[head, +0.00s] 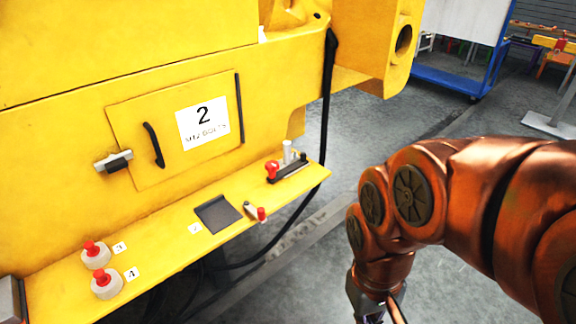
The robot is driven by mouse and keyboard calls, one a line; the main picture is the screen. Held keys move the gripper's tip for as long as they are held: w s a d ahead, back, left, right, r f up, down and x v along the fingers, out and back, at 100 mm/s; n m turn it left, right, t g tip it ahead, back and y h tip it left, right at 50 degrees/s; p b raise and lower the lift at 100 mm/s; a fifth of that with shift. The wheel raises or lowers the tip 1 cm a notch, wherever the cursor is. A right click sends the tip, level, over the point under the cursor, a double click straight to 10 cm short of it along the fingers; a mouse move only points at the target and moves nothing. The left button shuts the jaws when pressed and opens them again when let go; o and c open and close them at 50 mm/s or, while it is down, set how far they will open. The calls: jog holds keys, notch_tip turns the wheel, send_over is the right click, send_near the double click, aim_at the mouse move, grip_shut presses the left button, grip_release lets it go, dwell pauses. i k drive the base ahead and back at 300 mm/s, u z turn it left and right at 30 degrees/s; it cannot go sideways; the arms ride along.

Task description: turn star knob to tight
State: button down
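I cannot make out a star knob for certain. Two pale round pieces with red tops, one beside label 3 (96,254) and one beside label 4 (106,284), stand on the yellow ledge (168,232) at the lower left; their exact shape is too small to tell. A small red-ended handle (258,213) lies at the ledge's front edge. A red-knobbed lever on a dark base (285,170) is at the ledge's right end. My gripper (377,315) hangs at the bottom edge, right of the ledge and apart from it; its fingertips are cut off.
A yellow door panel labelled 2 (178,130) has a black handle and a grey latch (114,161). A dark flap (217,213) sits on the ledge. A black cable (326,120) hangs past the ledge's right end.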

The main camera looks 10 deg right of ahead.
aim_at(272, 167)
jog(key=u, duration=0.5)
jog(key=k, duration=1.1)
jog(key=z, duration=0.5)
jog(key=i, duration=1.4)
jog(key=u, duration=0.8)
jog(key=i, duration=0.35)
jog(key=u, duration=0.35)
